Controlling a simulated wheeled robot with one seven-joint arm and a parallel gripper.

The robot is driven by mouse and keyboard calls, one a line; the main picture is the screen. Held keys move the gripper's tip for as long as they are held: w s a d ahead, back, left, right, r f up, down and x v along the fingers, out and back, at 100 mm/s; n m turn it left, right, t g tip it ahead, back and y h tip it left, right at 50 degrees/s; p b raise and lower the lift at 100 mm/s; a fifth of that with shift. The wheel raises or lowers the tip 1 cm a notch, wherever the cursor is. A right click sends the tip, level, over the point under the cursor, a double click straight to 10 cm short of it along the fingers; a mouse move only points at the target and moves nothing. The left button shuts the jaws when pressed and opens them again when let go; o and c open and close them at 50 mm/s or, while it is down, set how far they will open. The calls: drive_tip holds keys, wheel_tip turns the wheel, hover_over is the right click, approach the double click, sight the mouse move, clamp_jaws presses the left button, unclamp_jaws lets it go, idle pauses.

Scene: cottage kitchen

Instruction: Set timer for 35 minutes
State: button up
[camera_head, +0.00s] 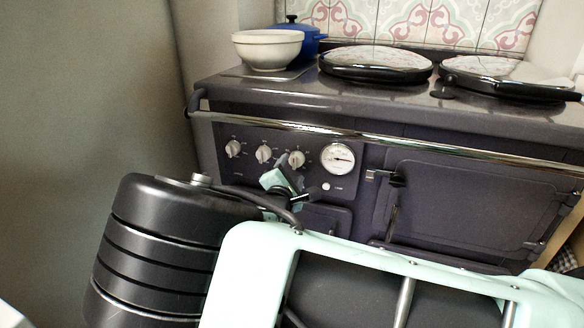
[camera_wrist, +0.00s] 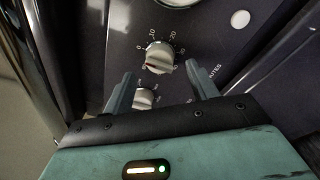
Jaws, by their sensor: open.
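The timer knob (camera_wrist: 158,57) is pale, ribbed and round, on the dark stove panel. Numbers from 0 to 30 ring it, and part of the word "minutes" shows at its right. A red mark is on the knob's lower left side, near the low numbers. In the head view the timer knob (camera_head: 297,158) is the rightmost of three, left of the round gauge (camera_head: 338,158). My gripper (camera_wrist: 159,69) is open, its fingertips on either side of the knob, with no clear contact. In the head view my gripper (camera_head: 298,175) is just below the knob.
Two more knobs (camera_head: 264,154) (camera_head: 233,148) sit left of the timer. A chrome rail (camera_head: 380,138) runs across above the panel. A white button (camera_wrist: 240,18) is below the gauge. A white bowl (camera_head: 268,50) and blue pot (camera_head: 308,42) stand on the stove top.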

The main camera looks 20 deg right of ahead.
sight(294, 165)
drive_tip(key=shift+x, duration=1.8)
drive_tip(key=c, duration=1)
drive_tip(key=shift+m, duration=0.3)
